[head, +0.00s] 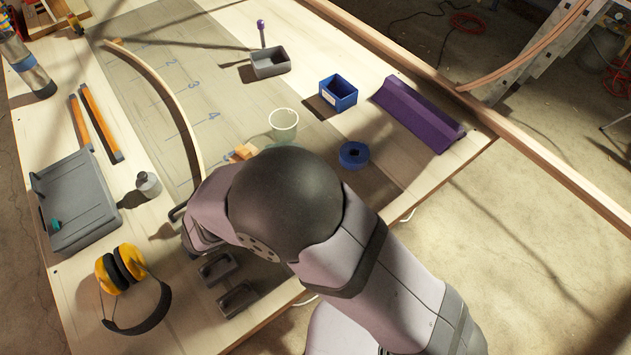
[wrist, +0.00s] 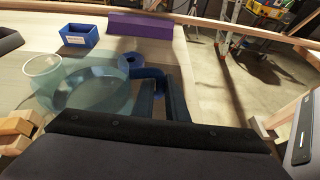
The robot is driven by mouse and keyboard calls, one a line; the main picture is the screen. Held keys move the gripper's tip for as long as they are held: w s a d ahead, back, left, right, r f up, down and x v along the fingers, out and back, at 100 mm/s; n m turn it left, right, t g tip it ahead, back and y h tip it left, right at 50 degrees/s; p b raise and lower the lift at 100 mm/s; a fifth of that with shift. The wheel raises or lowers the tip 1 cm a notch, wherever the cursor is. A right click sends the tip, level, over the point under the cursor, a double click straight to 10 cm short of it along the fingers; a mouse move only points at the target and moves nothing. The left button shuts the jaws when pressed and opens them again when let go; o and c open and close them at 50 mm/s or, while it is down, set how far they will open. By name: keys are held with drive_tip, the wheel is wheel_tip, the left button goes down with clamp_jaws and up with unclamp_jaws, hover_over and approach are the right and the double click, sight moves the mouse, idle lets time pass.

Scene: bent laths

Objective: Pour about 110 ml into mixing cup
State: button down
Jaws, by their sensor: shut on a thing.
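The mixing cup, a pale translucent cup (head: 284,122), stands upright on the bench just beyond my arm. It also shows at the left of the wrist view (wrist: 43,68). A clear, green-tinted jug (wrist: 88,92) with a dark blue handle (wrist: 176,98) is close in front of the wrist camera, right of the cup and overlapping it in that view. In the head view my arm hides the gripper and most of the jug. Liquid level and any tilt are unclear.
Wooden blocks (wrist: 16,131) sit near the cup. A bent lath (head: 172,100), grey case (head: 78,200) and earmuffs (head: 124,270) are left.

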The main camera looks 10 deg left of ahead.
drive_tip(key=shift+r, duration=0.15)
drive_tip(key=shift+r, duration=2.2)
drive_tip(key=shift+w, duration=0.1)
drive_tip(key=w+d+f+n+t+y+b, duration=0.2)
drive_tip(key=w+d+b, duration=0.1)
drive_tip(key=w+b, duration=0.5)
drive_tip(key=w+d+f+n+t+y+b, duration=0.1)
drive_tip(key=w+d+y+b, duration=0.15)
drive_tip(key=w+b, duration=0.6)
drive_tip(key=w+d+r+n+y+b, duration=0.2)
drive_tip(key=w+d+r+b, duration=0.1)
drive_tip(key=w+d, duration=0.35)
drive_tip(key=shift+t, duration=0.4)
drive_tip(key=shift+s+d+f, duration=0.1)
drive_tip(key=shift+d+f, duration=0.05)
drive_tip(key=shift+f, duration=2.15)
drive_tip(key=shift+d+f, duration=0.1)
drive_tip(key=shift+f, duration=2.15)
drive_tip(key=shift+p, duration=0.35)
